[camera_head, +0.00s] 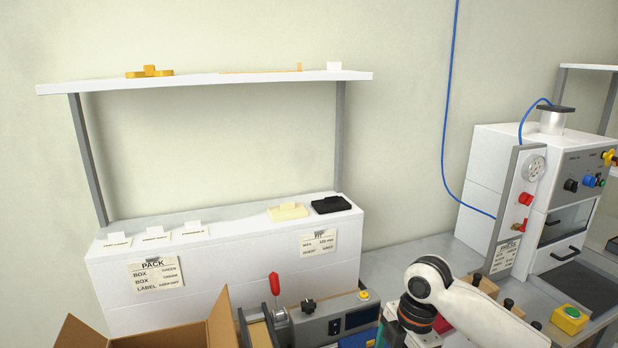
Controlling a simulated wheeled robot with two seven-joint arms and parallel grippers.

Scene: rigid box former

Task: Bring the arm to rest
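A white arm link of mine with a dark round joint comes in from the lower right. An orange-red ring shows below the joint, and the arm runs out of the bottom of the head view. I see no fingers on it, so my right gripper is not in view. My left arm and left gripper are not in view either.
An open cardboard box (222,322) stands at the bottom left, beside a grey machine with a red-handled lever (274,284). A white press machine (494,180) stands at the right. A yellow box with a green button (569,318) sits in front of it. A shelf (210,84) spans the back left.

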